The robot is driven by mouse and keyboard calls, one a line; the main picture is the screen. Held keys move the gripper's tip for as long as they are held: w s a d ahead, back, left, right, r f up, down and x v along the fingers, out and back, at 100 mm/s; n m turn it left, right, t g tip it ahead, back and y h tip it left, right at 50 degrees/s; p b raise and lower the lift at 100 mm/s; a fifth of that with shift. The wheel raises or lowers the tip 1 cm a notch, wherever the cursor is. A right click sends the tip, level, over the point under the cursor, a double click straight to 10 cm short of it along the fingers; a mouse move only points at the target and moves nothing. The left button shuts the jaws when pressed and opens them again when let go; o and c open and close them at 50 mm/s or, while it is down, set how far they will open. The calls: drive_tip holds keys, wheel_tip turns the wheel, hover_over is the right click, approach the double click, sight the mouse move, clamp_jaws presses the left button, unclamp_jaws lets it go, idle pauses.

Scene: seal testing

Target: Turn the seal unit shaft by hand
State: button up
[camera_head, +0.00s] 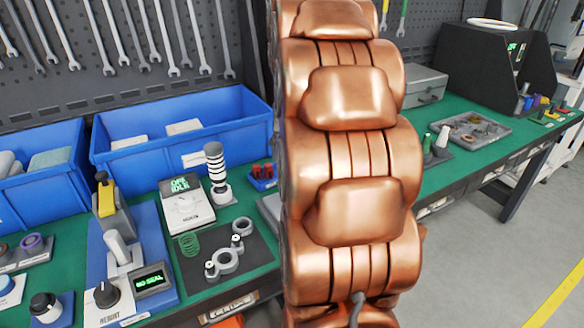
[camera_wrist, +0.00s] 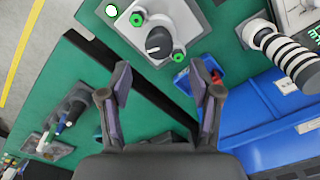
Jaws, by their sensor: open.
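In the wrist view a grey unit (camera_wrist: 185,20) carries a black round shaft end or knob (camera_wrist: 158,42) with a light pointer mark. Green fittings sit on either side of it. I take this to be the seal unit and its shaft. My gripper (camera_wrist: 160,72) is open and empty, its two dark fingers spread wide below the knob in the picture, not touching it. In the head view my copper arm hides most of this unit; only a grey edge (camera_head: 270,207) shows beside it. My gripper is not visible there.
A striped black-and-white post (camera_head: 215,165) stands near the white box with a green display (camera_head: 186,208). Blue bins (camera_head: 185,140) line the back. A "NO SEAL" fixture (camera_head: 153,279) and a black mat (camera_head: 250,250) lie in front. A tray (camera_head: 470,133) is at right.

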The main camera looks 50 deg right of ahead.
drive_tip(key=shift+r, duration=2.25)
drive_tip(key=s+a+f+n, duration=0.2)
drive_tip(key=a+f, duration=0.1)
drive_tip(key=a, duration=0.3)
drive_tip(key=s+a+f+n+g, duration=0.1)
drive_tip(key=a+f+n, duration=0.15)
drive_tip(key=a, duration=0.45)
drive_tip(key=s+a+f+n, duration=0.2)
drive_tip(key=a+f, duration=0.2)
drive_tip(key=a, duration=0.2)
drive_tip(key=s+a+f+n+g, duration=0.1)
drive_tip(key=s+a+f+n, duration=0.2)
drive_tip(key=s+a+f, duration=0.3)
drive_tip(key=s+a+f+n+g, duration=0.1)
drive_tip(key=s+a+f+n, duration=0.15)
drive_tip(key=s, duration=0.55)
wheel_tip(320, 180, up, 14)
drive_tip(key=w+t+p, duration=0.1)
drive_tip(key=p, duration=1.3)
drive_tip(key=shift+w+a, duration=0.25)
drive_tip(key=shift+w, duration=0.05)
drive_tip(key=shift+r, duration=0.1)
